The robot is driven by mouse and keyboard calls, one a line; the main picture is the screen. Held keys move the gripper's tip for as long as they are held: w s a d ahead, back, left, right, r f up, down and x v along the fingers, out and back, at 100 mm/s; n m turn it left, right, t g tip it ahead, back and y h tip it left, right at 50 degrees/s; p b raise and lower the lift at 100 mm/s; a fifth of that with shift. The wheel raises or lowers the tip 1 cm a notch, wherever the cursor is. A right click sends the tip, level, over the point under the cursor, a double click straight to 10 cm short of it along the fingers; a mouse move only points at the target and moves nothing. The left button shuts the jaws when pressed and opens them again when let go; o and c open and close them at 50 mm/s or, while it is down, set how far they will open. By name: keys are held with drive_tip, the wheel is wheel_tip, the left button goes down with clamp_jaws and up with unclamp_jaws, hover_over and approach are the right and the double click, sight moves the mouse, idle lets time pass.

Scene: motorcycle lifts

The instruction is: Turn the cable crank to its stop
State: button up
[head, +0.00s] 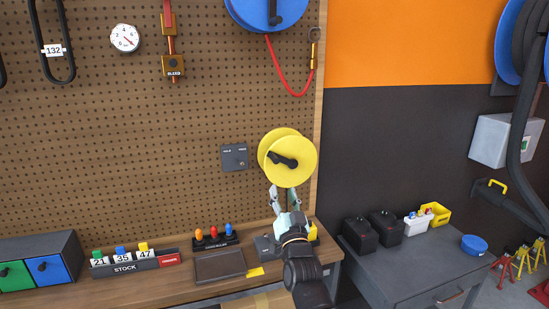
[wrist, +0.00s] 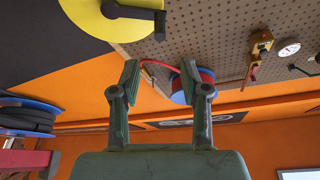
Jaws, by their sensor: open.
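The yellow cable reel (head: 302,174) is mounted on the pegboard near its right edge. Its black crank (head: 284,161) lies across the front face, with the arm pointing left and slightly up. In the wrist view the reel (wrist: 85,22) is at the top left, with the crank (wrist: 130,12) pointing right and a knob at its end. My gripper (head: 283,196) is just below the reel in the head view, fingers up. In the wrist view my gripper (wrist: 160,75) is open with nothing between its fingers, apart from the crank.
A small grey labelled plate (head: 234,158) is left of the reel. A blue reel (head: 266,10) with a red hose hangs above. Below are the wooden bench (head: 190,286), a dark tray (head: 219,265) and a stock rack (head: 124,268). A grey cabinet (head: 420,262) stands right.

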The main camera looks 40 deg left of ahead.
sight(275, 156)
drive_tip(key=p+x, duration=0.4)
drive_tip(key=x, duration=1)
drive_tip(key=shift+a, duration=0.15)
clamp_jaws()
